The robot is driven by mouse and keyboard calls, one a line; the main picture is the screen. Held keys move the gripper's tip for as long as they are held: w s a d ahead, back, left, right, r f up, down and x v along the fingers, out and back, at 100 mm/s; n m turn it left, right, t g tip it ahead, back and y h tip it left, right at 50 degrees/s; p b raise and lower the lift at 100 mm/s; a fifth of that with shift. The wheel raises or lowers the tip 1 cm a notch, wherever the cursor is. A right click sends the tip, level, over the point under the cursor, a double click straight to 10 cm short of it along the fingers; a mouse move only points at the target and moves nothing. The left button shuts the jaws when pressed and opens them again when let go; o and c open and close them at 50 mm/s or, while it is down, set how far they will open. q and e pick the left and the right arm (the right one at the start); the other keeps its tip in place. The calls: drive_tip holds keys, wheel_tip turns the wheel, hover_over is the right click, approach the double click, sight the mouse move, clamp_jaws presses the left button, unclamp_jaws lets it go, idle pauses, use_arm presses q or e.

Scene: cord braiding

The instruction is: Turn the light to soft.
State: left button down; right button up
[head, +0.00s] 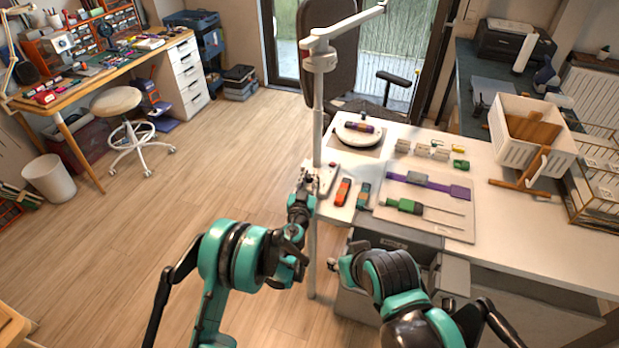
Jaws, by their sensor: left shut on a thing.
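The light is a tall white lamp with a slim upright pole (318,115) and a white arm (350,25) across its top. The pole stands in front of the white table's left edge. My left gripper (307,181) is at the pole, about level with the table top, and is shut on a part of the lamp there. The fingers and that part are small and dark, so I cannot tell the part's shape or setting. My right gripper (333,265) is low, right of the pole and below the table's front edge; its fingers are too small to read.
The white table (550,225) holds a round white stand (358,134), an orange tool (343,191), a teal tool (363,195) and a board with purple and green tools. A white basket (508,135) stands at right.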

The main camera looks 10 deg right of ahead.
use_arm(q)
drive_tip(key=shift+h, duration=0.3)
drive_tip(key=m+g+h, duration=0.2)
drive_tip(key=m+h, duration=0.1)
drive_tip(key=shift+w+a+g+h, duration=0.1)
drive_tip(key=shift+a+g+h, duration=0.05)
drive_tip(key=shift+g+h, duration=0.2)
drive_tip(key=m+g+h, duration=0.3)
drive_tip(key=m+g, duration=0.1)
drive_tip(key=shift+g+h, duration=0.35)
drive_tip(key=m+g+h, duration=0.1)
drive_tip(key=m+g, duration=0.1)
drive_tip(key=g, duration=0.1)
drive_tip(key=m+g+h, duration=0.1)
drive_tip(key=m+g, duration=0.1)
drive_tip(key=g, duration=0.1)
drive_tip(key=shift+m+g, duration=1.4)
drive_tip(key=shift+g, duration=0.7)
drive_tip(key=c, duration=1.3)
unclamp_jaws()
drive_tip(key=shift+d, duration=0.2)
